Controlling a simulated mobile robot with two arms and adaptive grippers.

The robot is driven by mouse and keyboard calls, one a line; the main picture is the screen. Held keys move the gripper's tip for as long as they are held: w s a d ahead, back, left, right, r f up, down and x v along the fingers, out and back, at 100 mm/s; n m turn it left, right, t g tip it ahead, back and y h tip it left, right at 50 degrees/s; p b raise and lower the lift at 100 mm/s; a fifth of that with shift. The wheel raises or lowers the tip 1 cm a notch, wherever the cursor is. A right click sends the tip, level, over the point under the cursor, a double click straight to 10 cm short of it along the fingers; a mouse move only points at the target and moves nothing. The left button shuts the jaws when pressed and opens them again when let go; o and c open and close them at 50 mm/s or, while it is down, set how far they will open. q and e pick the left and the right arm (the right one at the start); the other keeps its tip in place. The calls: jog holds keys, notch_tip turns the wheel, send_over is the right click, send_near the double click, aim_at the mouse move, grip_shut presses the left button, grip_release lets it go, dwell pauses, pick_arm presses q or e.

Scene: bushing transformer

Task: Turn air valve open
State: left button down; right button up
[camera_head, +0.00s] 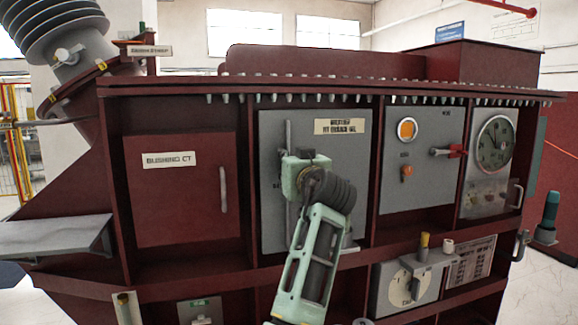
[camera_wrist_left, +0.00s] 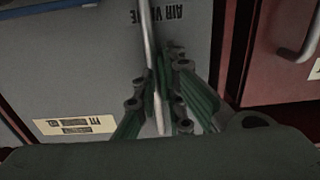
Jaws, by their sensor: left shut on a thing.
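The air valve handle is a long pale grey bar (camera_wrist_left: 149,50) in the left wrist view, running down a grey panel (camera_wrist_left: 70,70) next to an upside-down "AIR VALVE" label (camera_wrist_left: 167,13). In the head view the bar's upper end (camera_head: 289,136) shows upright on the grey panel (camera_head: 350,165), above my gripper. My right gripper is not in view.
A dark red "BUSHING CT" door (camera_head: 185,205) with a vertical handle is on the left. To the right are a panel with an orange light (camera_head: 407,129) and a red-handled lever (camera_head: 452,151), then a round gauge (camera_head: 495,143). A red ledge (camera_head: 215,284) runs below.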

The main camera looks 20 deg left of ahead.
aim_at(281, 122)
pick_arm(q)
jog(key=shift+a, duration=0.1)
jog(key=c, duration=2.2)
grip_release()
jog(key=shift+o, duration=1.1)
jog(key=shift+s+a, duration=0.15)
jog(key=shift+r, duration=0.1)
notch_tip(281, 122, up, 10)
jog(key=shift+f, duration=0.1)
